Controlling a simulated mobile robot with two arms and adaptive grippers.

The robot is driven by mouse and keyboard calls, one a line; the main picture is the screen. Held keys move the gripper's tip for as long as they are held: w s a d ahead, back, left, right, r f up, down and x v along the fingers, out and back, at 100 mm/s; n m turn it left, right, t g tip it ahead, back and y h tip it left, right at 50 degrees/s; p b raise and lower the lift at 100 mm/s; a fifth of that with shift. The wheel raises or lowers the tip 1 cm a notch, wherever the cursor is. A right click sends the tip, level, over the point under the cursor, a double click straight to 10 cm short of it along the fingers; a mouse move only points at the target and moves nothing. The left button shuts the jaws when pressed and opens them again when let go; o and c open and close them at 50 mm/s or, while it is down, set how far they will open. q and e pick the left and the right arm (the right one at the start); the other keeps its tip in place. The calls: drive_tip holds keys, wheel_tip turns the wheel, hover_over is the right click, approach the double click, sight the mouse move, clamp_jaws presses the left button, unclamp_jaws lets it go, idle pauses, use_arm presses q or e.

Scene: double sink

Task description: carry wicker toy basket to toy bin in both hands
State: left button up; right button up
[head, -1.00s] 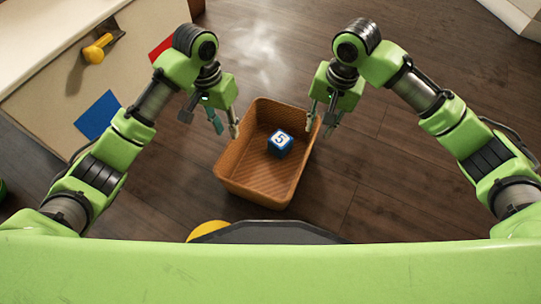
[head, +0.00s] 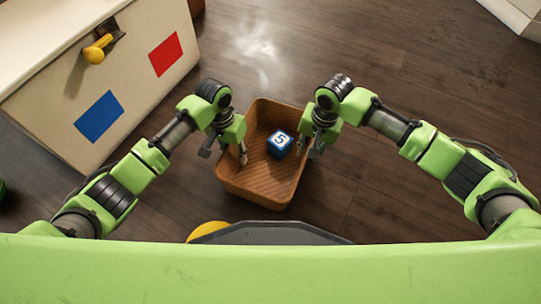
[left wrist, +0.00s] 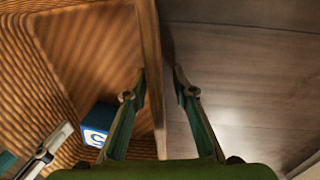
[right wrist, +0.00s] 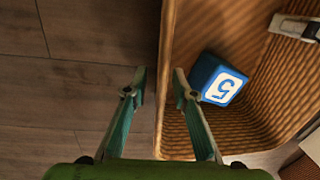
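The brown wicker toy basket (head: 262,190) stands on the floor in the middle of the head view. A blue block with a 5 (head: 280,145) lies inside it. My left gripper (head: 226,154) is at the basket's left wall. In the left wrist view its open fingers (left wrist: 160,75) stand on either side of the rim (left wrist: 150,50), with a gap outside. My right gripper (head: 311,147) is at the right wall. In the right wrist view its open fingers (right wrist: 160,77) straddle the rim (right wrist: 166,45). I cannot tell which thing is the toy bin.
A cream chest (head: 140,70) with a yellow handle (head: 98,48) and blue and red squares stands at the upper left. A pale corner (head: 515,12) shows at the upper right. Wooden floor (head: 410,60) is clear beyond and right of the basket.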

sight(234, 148)
use_arm(q)
drive_tip(key=shift+f, duration=0.35)
use_arm(e)
drive_tip(key=shift+f, duration=0.35)
use_arm(q)
drive_tip(key=shift+c, duration=0.4)
use_arm(e)
drive_tip(key=shift+c, duration=0.4)
use_arm(q)
clamp_jaws()
use_arm(e)
clamp_jaws()
